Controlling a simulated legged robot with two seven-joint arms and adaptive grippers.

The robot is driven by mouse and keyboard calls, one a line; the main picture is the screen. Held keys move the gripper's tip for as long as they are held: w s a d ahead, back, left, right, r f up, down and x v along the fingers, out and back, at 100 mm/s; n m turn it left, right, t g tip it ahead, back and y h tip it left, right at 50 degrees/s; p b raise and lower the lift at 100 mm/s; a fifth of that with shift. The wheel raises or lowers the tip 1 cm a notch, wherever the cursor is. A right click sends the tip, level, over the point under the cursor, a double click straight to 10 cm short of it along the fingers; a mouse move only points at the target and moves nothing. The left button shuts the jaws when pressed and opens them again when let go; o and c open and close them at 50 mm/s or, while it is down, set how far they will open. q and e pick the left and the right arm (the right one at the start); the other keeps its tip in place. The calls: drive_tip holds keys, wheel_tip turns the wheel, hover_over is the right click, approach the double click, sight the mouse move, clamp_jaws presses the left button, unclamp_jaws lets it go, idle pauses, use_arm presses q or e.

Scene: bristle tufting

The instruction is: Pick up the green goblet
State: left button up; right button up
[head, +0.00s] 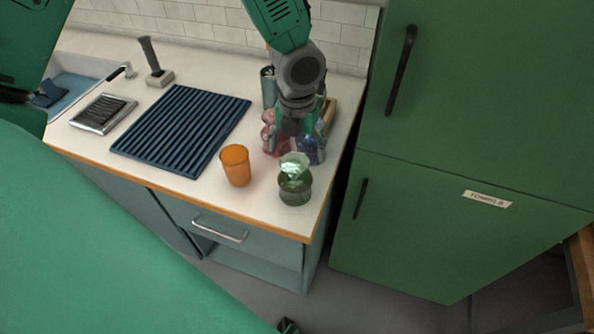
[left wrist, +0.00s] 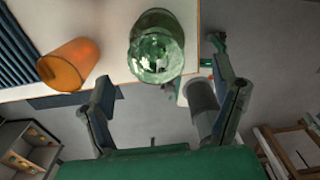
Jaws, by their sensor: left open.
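The green goblet (head: 295,186) is clear green glass and stands upright near the counter's front right corner. It also shows from above in the left wrist view (left wrist: 157,52), beyond the fingertips. My left gripper (head: 294,146) is open and empty, pointing down just behind the goblet in the head view. In the left wrist view its two fingers (left wrist: 164,76) are spread wide, with the goblet lying ahead of the gap. I see no clear contact between fingers and goblet. My right gripper cannot be made out.
An orange tumbler (head: 236,166) stands left of the goblet. A pink glass (head: 271,142) and a blue glass (head: 312,152) stand close behind, partly hidden by my gripper. A dark ribbed mat (head: 180,130) lies left. A green fridge (head: 440,215) stands right.

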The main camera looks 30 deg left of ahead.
sight(295, 162)
use_arm(q)
drive_tip(key=f, duration=0.4)
drive_tip(key=shift+s+a+f, duration=0.1)
drive_tip(key=shift+a+f, duration=0.15)
drive_tip(key=shift+a, duration=0.05)
drive_tip(key=shift+f, duration=0.4)
drive_tip(key=shift+d, duration=0.1)
drive_tip(key=c, duration=1.5)
